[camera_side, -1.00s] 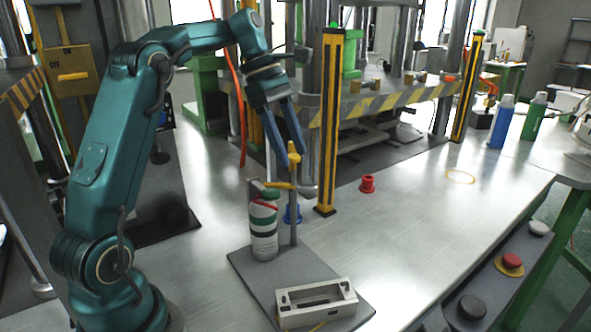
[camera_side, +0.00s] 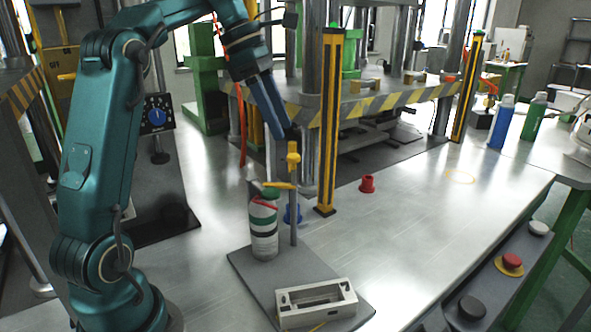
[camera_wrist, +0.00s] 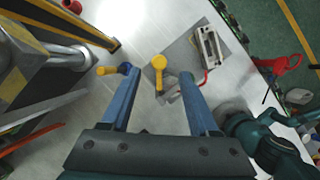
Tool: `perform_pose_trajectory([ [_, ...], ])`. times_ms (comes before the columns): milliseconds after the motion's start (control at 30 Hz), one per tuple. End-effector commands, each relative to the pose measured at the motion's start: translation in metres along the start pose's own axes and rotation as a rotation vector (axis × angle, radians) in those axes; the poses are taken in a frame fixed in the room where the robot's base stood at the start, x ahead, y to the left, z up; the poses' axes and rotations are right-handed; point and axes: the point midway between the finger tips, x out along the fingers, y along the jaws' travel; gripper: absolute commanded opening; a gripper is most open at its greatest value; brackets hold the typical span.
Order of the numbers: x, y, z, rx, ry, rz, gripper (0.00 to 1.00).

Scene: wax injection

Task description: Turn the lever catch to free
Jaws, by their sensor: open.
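A post (camera_side: 293,225) stands on a grey plate (camera_side: 240,262) and has a yellow knob (camera_side: 293,155) on top. A yellow lever (camera_side: 279,185) sticks out to the left lower on the post. In the wrist view a yellow round head with an arm (camera_wrist: 159,63) shows between my fingers. My gripper (camera_side: 284,136) is open, with its fingertips just above and left of the knob; I cannot tell whether they touch it. In the wrist view my gripper (camera_wrist: 162,72) shows both fingers spread, with nothing held. A white can with red and green bands (camera_side: 264,232) stands left of the post.
A metal frame block (camera_side: 317,312) lies on the plate's front. A yellow-black pillar (camera_side: 328,120) rises close behind the post. The table's right side is mostly clear.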

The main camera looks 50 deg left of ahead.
Motion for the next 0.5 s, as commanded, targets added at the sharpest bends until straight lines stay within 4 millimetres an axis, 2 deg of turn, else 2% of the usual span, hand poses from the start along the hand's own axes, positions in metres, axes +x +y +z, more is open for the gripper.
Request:
perform_pose_trajectory([
  [33,-0.003,-0.007,0.009,0.032,-0.004,0.008,0.61],
  [200,-0.011,-0.03,0.026,0.101,-0.006,0.018,0.61],
  [500,-0.013,-0.08,0.041,0.313,0.016,0.041,0.61],
])
